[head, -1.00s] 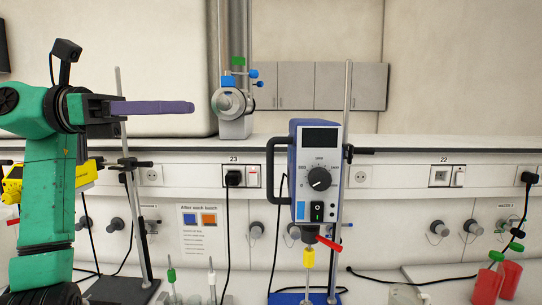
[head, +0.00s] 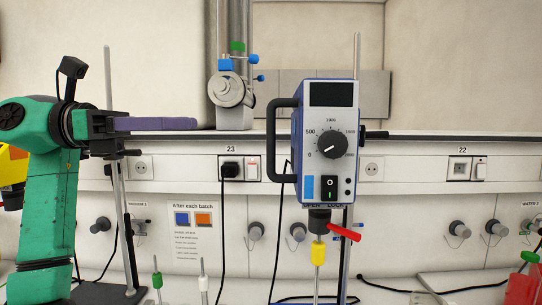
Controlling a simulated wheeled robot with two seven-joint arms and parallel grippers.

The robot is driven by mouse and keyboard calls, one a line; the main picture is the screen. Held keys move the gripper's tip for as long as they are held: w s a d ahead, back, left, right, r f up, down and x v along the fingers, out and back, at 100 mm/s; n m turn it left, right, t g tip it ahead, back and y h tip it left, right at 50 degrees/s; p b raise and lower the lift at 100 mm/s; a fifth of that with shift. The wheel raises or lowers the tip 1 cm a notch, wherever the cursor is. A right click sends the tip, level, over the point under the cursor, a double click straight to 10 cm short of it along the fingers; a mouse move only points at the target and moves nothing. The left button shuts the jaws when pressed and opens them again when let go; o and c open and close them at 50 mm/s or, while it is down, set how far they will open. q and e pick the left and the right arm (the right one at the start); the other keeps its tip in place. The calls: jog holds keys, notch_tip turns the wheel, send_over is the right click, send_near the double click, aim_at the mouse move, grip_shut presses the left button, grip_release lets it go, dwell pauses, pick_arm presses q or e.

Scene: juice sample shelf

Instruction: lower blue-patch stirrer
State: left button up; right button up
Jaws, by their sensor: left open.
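The stirrer (head: 328,140) with a blue patch (head: 309,188) on its front is mounted upright on a stand rod (head: 355,75) at the middle. It has a dark display, a black knob, a dark side handle (head: 281,140) on its left and a red lever (head: 344,227) below. A shaft with a yellow collar (head: 318,252) hangs under it. My left gripper (head: 205,123) is level with the stirrer's upper half, to the left of it and apart from it. Its purple fingers are seen edge-on and hold nothing visible. My right gripper is not in view.
Another stand rod (head: 109,75) is close to my left arm, with a yellow device (head: 12,170) partly hidden at the left edge. Thin rods with green and white collars stand below. A red bottle (head: 523,285) is at lower right. Cables hang along the wall.

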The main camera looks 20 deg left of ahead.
pick_arm(q)
jog(key=p, duration=0.4)
send_over(271, 176)
jog(key=shift+w+f, duration=0.2)
jog(key=shift+w, duration=0.2)
jog(key=shift+a, duration=0.1)
grip_shut()
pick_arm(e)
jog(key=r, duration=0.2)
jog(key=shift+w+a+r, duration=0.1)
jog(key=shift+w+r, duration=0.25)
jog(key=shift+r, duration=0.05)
